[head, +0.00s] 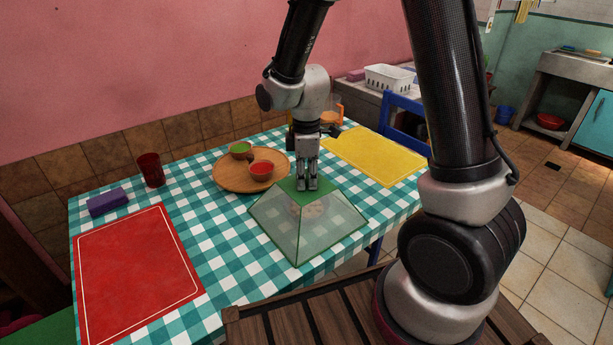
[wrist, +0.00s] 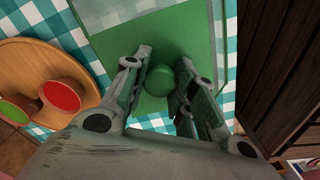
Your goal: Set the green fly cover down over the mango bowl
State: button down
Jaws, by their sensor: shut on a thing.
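The green fly cover (head: 275,218) is a see-through pyramid with a solid green top, over the front middle of the checked table. My gripper (head: 308,186) points down at its top and is shut on its round green knob (wrist: 159,80), which shows between the fingers in the wrist view. The mango bowl (head: 313,211) shows only faintly through the cover's side, as a pale round shape inside its outline. The cover looks upright, its lower edge at or very near the cloth; I cannot tell whether it touches.
A round wooden board (head: 226,176) with a green-filled bowl (head: 240,149) and a red-filled bowl (head: 261,170) lies behind left of the cover. A yellow mat (head: 375,155) is right, a red mat (head: 135,265) left. A dark red cup (head: 151,169) and purple sponge (head: 108,202) stand farther left.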

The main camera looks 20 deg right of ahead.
jog(key=c, duration=1.1)
grip_release()
notch_tip(320, 180, up, 12)
